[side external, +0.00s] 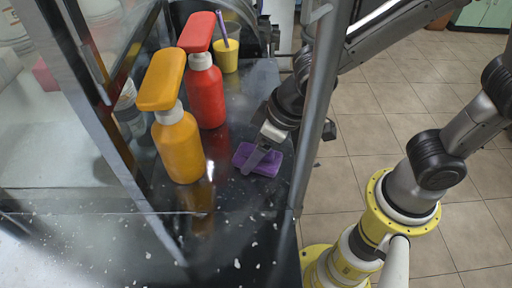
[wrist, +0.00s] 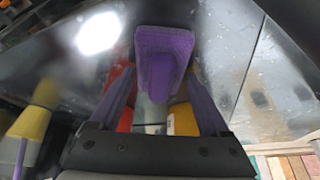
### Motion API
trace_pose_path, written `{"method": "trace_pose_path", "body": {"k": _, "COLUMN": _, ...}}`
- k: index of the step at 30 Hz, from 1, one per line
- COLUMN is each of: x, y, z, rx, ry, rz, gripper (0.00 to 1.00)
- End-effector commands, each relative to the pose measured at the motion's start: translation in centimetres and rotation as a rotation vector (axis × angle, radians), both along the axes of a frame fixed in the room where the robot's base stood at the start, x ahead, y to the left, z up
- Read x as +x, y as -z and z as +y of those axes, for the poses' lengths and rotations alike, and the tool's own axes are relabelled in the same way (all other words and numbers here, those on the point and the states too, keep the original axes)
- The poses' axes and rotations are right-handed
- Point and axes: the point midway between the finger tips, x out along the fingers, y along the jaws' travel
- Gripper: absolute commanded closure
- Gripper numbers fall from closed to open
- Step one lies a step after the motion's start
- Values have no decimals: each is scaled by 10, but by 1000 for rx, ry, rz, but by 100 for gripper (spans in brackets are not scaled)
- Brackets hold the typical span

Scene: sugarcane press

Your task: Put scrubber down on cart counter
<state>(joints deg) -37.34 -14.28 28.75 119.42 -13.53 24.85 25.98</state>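The purple scrubber (side external: 268,163) appears to lie flat on the dark, glossy cart counter (side external: 235,235), near its right edge. In the wrist view the scrubber (wrist: 163,42) shows its pad and raised handle straight ahead of my gripper. My gripper (side external: 257,155) is right over the scrubber, with a finger in front of part of it. In the wrist view my gripper (wrist: 160,82) has its two fingers spread apart, with visible gaps on both sides of the handle. Whether a fingertip touches the pad is unclear.
An orange pump bottle (side external: 180,145) and a red pump bottle (side external: 207,95) stand left of the scrubber. A yellow cup (side external: 226,57) stands behind them. A metal post (side external: 318,110) rises at the counter's right edge, close to my arm. Glass panels enclose the left side.

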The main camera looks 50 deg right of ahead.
Motion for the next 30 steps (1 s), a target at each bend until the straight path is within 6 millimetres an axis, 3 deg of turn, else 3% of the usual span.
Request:
{"method": "trace_pose_path", "body": {"k": 3, "x": 0, "y": 0, "z": 0, "rx": 0, "ry": 0, "rz": 0, "gripper": 0}}
{"method": "trace_pose_path", "body": {"k": 11, "x": 0, "y": -2, "z": 0, "rx": 0, "ry": 0, "rz": -1, "gripper": 0}}
{"method": "trace_pose_path", "body": {"k": 24, "x": -21, "y": -60, "z": -8, "rx": 2, "ry": -1, "rz": -3, "gripper": 0}}
{"method": "trace_pose_path", "body": {"k": 30, "x": -27, "y": -72, "z": -11, "rx": 0, "ry": 0, "rz": 0, "gripper": 0}}
